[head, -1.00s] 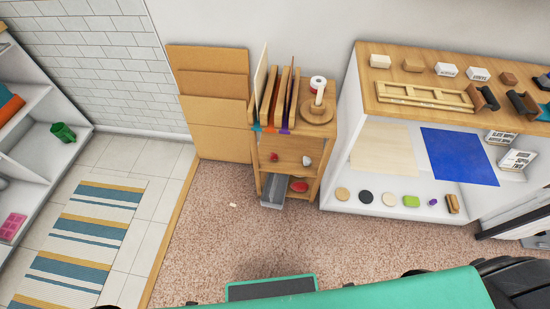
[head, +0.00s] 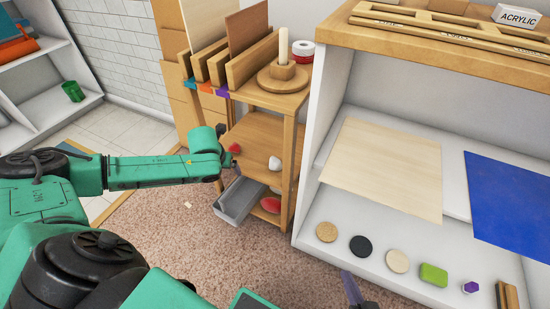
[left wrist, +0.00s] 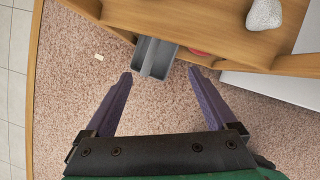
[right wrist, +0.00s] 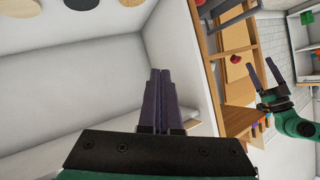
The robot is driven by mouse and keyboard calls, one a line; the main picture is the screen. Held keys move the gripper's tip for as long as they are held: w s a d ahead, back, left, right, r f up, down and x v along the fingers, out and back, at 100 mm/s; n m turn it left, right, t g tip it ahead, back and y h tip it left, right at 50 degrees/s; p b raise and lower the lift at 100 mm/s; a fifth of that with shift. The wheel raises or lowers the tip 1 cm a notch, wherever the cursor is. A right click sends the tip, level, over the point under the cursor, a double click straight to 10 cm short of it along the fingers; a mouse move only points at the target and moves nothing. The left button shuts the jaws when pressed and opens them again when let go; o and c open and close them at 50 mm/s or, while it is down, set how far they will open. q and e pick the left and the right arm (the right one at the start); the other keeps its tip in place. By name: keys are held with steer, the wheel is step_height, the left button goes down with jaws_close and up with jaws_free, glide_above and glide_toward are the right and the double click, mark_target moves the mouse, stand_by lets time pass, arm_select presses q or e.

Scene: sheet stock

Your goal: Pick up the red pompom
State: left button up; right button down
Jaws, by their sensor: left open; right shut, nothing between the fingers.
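A small round red thing, likely the red pompom (head: 235,148), sits on the middle shelf of the wooden cart; it also shows in the right wrist view (right wrist: 236,59). A white lumpy ball (head: 275,163) is to its right. My left gripper (head: 233,163) is beside the cart, close to the red pompom in the head view; in the left wrist view (left wrist: 160,72) its fingers are apart and empty. The pompom does not show there. My right gripper (head: 354,288) is at the bottom of the head view; in the right wrist view (right wrist: 160,70) its fingers are together with nothing between.
A grey bin (head: 240,200) and a flat red thing (head: 270,205) are low in the cart. The cart top (head: 283,98) holds upright sheets and a spool stand. A white shelf unit (head: 313,210) stands close on the right. Carpet (head: 180,235) is open in front.

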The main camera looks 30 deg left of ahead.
mark_target(234, 147)
arm_select(q)
steer(key=w+a+b, duration=0.1)
steer(key=w+b, duration=0.1)
steer(key=w, duration=0.1)
steer(key=w+a+b, duration=0.2)
steer(key=w, duration=0.2)
steer(key=w+a+b, duration=0.1)
steer(key=w, duration=0.3)
steer(key=shift+a+f+b, duration=0.1)
steer(key=shift+a+b, duration=0.25)
steer(key=shift+b, duration=0.05)
arm_select(e)
step_height(234, 147, down, 6)
steer(key=f+t, duration=0.1)
arm_select(q)
steer(key=b+x, duration=0.1)
steer(key=x, duration=0.1)
steer(key=shift+w+a+f, duration=0.15)
steer(key=shift+w+f, duration=0.05)
steer(key=c, duration=1.4)
arm_select(e)
steer(key=w+r+t, duration=0.5)
steer(key=w+r, duration=0.4)
steer(key=r, duration=0.4)
steer(key=shift+r+y, duration=0.15)
steer(key=shift+y, duration=0.25)
